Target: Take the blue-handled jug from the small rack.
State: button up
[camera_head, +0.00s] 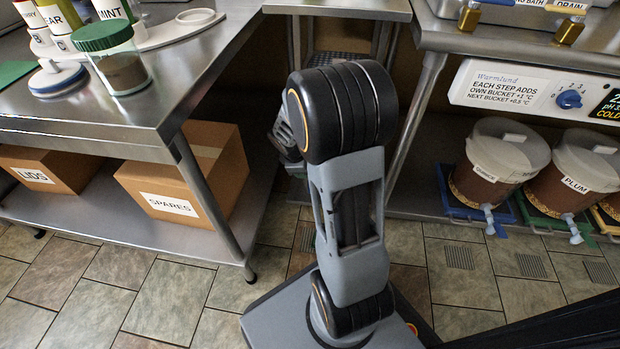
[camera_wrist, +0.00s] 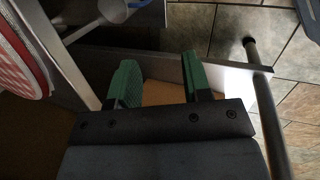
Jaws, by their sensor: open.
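My gripper (camera_wrist: 160,72) shows in the wrist view with its two green fingers apart and nothing between them. A pale rounded vessel (camera_wrist: 92,12) with a bit of blue beside it is cut off by the top edge of the wrist view. I cannot tell whether it is the blue-handled jug. No jug is clearly seen in the head view, where my arm hides the middle and most of the gripper. The small rack cannot be made out for certain in either view.
A steel bench (camera_head: 150,95) stands at left with a green-lidded jar (camera_head: 120,72) and cardboard boxes (camera_head: 175,190) below. Lidded buckets (camera_head: 490,175) with taps stand on a low shelf at right. A red-and-white patterned thing (camera_wrist: 18,55) lies left in the wrist view. Tiled floor is open at front left.

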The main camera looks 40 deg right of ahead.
jog(key=w+d+f+n, duration=0.1)
jog(key=d+f+n, duration=0.25)
jog(key=f, duration=0.35)
jog(key=w+d+f+n, duration=0.1)
jog(key=d+f+n, duration=0.25)
jog(key=f, duration=0.35)
jog(key=shift+w+d+f+n+t+y+b, duration=0.2)
jog(key=shift+w+d+f+n+t+b, duration=0.3)
jog(key=shift+w+f+n, duration=1.45)
jog(key=shift+w+d+f+n+t+y+b, duration=0.35)
jog(key=shift+w+f+n, duration=0.75)
jog(key=shift+f+n, duration=1.65)
jog(key=shift+w+d+f+n+t+y+b, duration=0.1)
jog(key=shift+w+d+f+n+t+b, duration=0.5)
jog(key=shift+w+f+n, duration=1.8)
jog(key=shift+s+d+f+m+g, duration=0.15)
jog(key=shift+s+f+m+g, duration=0.1)
jog(key=shift+s+f+m, duration=0.7)
jog(key=shift+w, duration=0.1)
jog(key=shift+r, duration=0.1)
grip_shut()
